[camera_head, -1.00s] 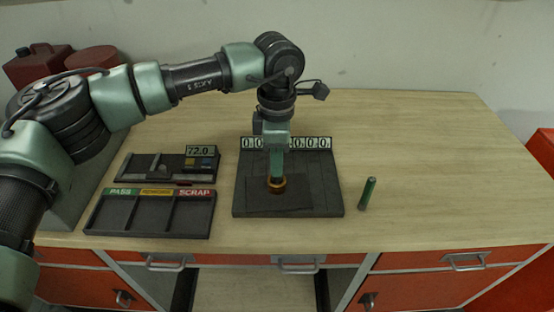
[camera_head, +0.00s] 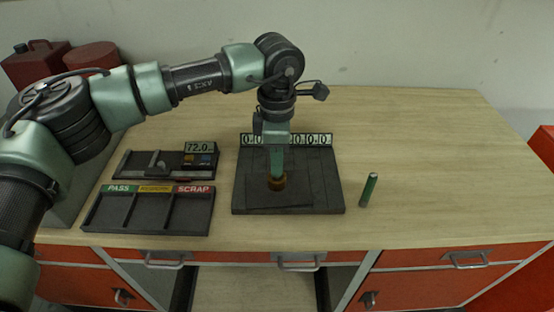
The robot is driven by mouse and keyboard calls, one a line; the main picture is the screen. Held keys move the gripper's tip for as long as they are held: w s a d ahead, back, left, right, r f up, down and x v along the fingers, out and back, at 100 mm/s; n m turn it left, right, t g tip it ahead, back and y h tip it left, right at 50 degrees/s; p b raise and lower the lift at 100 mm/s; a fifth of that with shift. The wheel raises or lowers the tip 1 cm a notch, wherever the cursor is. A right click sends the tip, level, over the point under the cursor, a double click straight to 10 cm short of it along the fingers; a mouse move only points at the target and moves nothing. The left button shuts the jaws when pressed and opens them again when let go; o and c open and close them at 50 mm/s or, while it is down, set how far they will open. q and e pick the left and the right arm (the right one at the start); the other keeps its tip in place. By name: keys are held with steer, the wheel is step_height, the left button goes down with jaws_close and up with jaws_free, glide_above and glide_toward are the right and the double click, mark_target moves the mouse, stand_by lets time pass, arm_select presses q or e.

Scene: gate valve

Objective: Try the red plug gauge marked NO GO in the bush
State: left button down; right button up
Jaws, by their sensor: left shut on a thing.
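My left gripper (camera_head: 276,166) points straight down over the dark fixture plate, its fingers shut. My right gripper is not in view.
The dark plate (camera_head: 325,200) has number tiles (camera_head: 318,140) along its back. To its left lie a sorting tray (camera_head: 148,216) marked PASS and SCRAP and a gauge unit (camera_head: 200,154) reading 72.0. The bench's right side is clear.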

arm_select(q)
steer(key=shift+f+b, duration=0.45)
steer(key=shift+f, duration=0.15)
steer(key=shift+r, duration=0.25)
stand_by(1.0)
steer(key=shift+r+p, duration=0.6)
steer(key=shift+r, duration=0.9)
steer(key=shift+r+p, duration=1.2)
steer(key=shift+r, duration=1.25)
